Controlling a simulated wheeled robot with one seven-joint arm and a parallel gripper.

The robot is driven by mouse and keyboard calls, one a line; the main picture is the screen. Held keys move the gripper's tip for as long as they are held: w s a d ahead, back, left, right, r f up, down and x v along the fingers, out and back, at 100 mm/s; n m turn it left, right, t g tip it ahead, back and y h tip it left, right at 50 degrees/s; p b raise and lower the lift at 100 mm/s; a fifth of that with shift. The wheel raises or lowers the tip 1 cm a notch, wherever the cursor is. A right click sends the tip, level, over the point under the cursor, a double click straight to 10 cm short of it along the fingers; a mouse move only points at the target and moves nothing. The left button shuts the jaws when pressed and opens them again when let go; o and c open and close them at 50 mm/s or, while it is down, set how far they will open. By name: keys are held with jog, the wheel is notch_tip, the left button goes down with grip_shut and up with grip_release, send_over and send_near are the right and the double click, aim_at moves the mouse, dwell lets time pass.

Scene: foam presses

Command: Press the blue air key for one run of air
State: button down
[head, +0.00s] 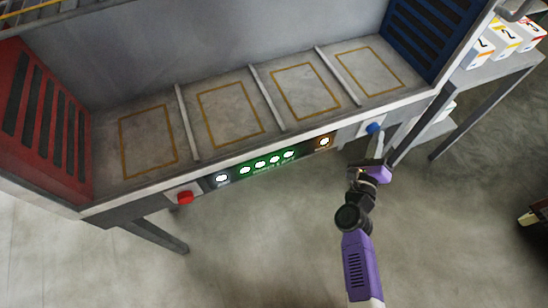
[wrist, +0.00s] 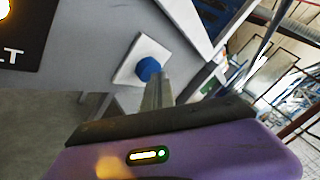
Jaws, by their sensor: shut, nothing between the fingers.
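The blue air key (head: 374,127) is a round blue button on a white square plate at the right end of the bench's front edge. It also shows in the wrist view (wrist: 149,69), on its white plate (wrist: 126,72). My gripper (head: 381,143) is shut and empty, just below and in front of the key. In the wrist view the closed fingertips (wrist: 158,84) point at the key and overlap its lower right edge. I cannot tell whether they touch it.
A red button (head: 185,198) sits at the left of the same front edge. Between them is a green-lit panel (head: 267,162) with several round lights. The bench top has several yellow-outlined bays (head: 230,113). A side shelf with numbered boxes (head: 503,35) stands at right.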

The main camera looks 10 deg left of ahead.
jog(key=shift+a, duration=0.1)
dwell(0.3)
jog(key=shift+w+a+r, duration=0.1)
jog(key=shift+w+a, duration=0.1)
jog(key=shift+w, duration=0.2)
jog(key=shift+s+r, duration=0.1)
jog(key=shift+s, duration=0.15)
dwell(0.4)
jog(key=s+d+b, duration=0.2)
jog(key=s+d, duration=0.2)
jog(key=s, duration=0.1)
dwell(0.5)
dwell(0.6)
